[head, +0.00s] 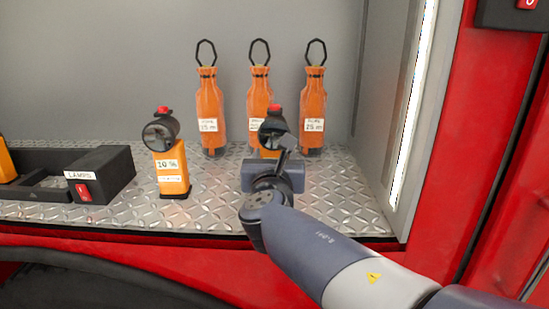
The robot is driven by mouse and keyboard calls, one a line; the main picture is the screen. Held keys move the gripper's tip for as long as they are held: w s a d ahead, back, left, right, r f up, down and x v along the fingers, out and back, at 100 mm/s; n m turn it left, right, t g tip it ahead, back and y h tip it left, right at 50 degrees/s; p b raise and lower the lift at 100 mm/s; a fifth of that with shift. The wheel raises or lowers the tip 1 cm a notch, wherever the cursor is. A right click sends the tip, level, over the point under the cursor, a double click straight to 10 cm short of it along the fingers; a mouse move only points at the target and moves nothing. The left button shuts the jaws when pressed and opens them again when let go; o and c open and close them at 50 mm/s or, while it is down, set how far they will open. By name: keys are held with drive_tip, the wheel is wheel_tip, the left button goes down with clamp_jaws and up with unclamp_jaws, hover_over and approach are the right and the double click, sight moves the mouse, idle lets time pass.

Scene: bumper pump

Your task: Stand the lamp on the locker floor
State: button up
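An orange lamp with a black head and red top knob (274,124) is just beyond my gripper (284,158), in line with it. My gripper and wrist hide most of its body and its base. I cannot tell whether it touches the floor or is held. The fingers are mostly hidden, so their opening does not show. A second orange lamp (171,170), labelled 10 %, stands upright on the diamond-plate locker floor (340,203), left of my gripper.
Several orange bottles with black loops (209,110) stand along the back. A black charger marked LAMPS (110,165) is at left, with part of another orange item (5,162) at the frame edge. A grey side wall (382,120) bounds the right. Floor right of my gripper is clear.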

drive_tip(key=o, duration=0.4)
drive_tip(key=shift+s+r, duration=0.1)
drive_tip(key=shift+r, duration=0.1)
drive_tip(key=s, duration=0.6)
drive_tip(key=s+b, duration=0.1)
drive_tip(key=s, duration=0.5)
drive_tip(key=shift+a, duration=0.2)
